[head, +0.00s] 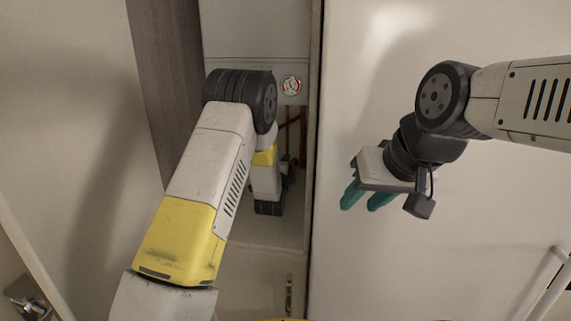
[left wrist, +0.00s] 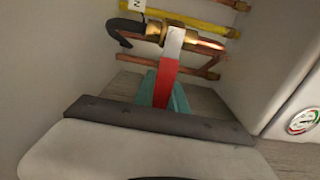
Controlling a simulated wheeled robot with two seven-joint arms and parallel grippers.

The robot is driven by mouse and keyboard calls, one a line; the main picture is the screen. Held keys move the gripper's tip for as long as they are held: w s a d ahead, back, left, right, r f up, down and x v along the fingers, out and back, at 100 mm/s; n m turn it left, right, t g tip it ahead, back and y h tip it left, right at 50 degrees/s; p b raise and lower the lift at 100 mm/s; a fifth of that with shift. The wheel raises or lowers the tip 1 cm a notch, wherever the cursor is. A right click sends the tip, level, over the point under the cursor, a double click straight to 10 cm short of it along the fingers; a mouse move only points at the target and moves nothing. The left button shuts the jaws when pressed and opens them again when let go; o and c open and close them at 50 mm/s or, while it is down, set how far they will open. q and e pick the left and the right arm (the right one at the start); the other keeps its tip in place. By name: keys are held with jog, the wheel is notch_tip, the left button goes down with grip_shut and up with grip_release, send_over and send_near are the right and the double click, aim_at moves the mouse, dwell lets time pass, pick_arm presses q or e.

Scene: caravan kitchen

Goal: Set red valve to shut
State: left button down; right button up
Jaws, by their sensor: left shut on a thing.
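The red valve handle (left wrist: 164,84) is a flat red lever with a pale metal end, seen in the left wrist view. It joins a brass valve body (left wrist: 185,37) on a copper pipe and lies across that pipe. My left gripper (left wrist: 163,92) is shut on the red handle, with teal fingers on both sides of it. My right gripper (head: 360,207) is open and empty in front of the pale panel at the right.
Yellow pipes (left wrist: 190,12) and other copper pipes run behind the valve. A black hook-shaped part (left wrist: 122,30) and a white tag sit beside it. A round gauge (head: 291,85) is above the compartment opening (head: 274,234). Walls stand close on both sides.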

pick_arm(q)
jog(key=shift+f, duration=0.15)
jog(key=c, duration=1.4)
grip_release()
jog(key=shift+o, duration=0.2)
jog(key=s+a, duration=0.1)
jog(key=s, duration=0.6)
jog(key=shift+s+a, duration=0.25)
jog(key=shift+s, duration=0.1)
